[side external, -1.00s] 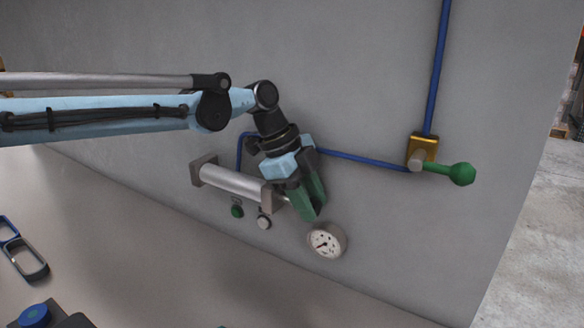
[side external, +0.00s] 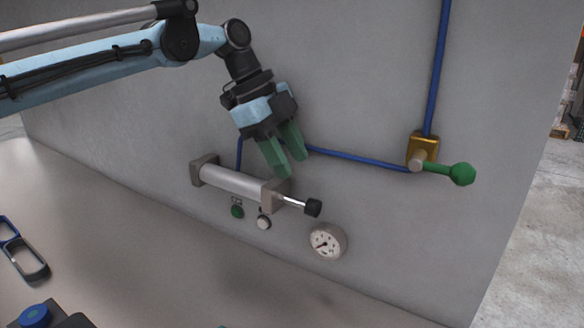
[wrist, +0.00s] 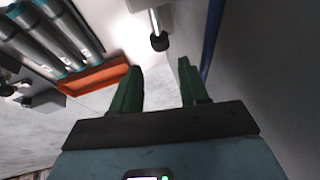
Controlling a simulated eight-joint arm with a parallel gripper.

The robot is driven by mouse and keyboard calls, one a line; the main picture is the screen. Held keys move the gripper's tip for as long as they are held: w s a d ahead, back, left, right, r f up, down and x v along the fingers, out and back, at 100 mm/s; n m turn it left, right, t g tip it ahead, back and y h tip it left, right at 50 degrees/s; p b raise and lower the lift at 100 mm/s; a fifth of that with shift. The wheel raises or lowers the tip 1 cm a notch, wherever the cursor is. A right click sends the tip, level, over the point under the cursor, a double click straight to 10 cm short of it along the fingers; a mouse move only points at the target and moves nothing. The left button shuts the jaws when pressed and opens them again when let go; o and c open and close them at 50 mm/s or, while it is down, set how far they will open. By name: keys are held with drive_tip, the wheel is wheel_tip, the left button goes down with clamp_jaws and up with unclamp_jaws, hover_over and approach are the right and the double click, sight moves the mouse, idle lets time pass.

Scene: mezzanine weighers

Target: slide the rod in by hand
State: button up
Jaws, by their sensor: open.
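A silver cylinder (side external: 232,181) with grey end blocks is mounted on the wall. A thin bright rod (side external: 294,202) sticks out of its right end block and carries a black end knob (side external: 313,208). The rod also shows at the top of the wrist view (wrist: 155,22), with its black knob (wrist: 160,42) ahead of my fingers. My gripper (side external: 288,165) has green fingers, open and empty. It hangs above the cylinder's right end, up and left of the knob. In the wrist view the two fingers (wrist: 160,70) are apart with nothing between them.
A round gauge (side external: 328,240) sits below right of the knob. A green button (side external: 237,211) and a white button (side external: 264,222) are under the cylinder. A blue pipe (side external: 360,158) leads to a brass valve (side external: 423,148) with a green-knobbed handle (side external: 461,174). The wrist view shows an orange tray (wrist: 95,78).

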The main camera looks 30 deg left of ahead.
sight(314, 202)
drive_tip(key=shift+v, duration=1.3)
drive_tip(key=x, duration=1.2)
drive_tip(key=shift+d, duration=0.3)
clamp_jaws()
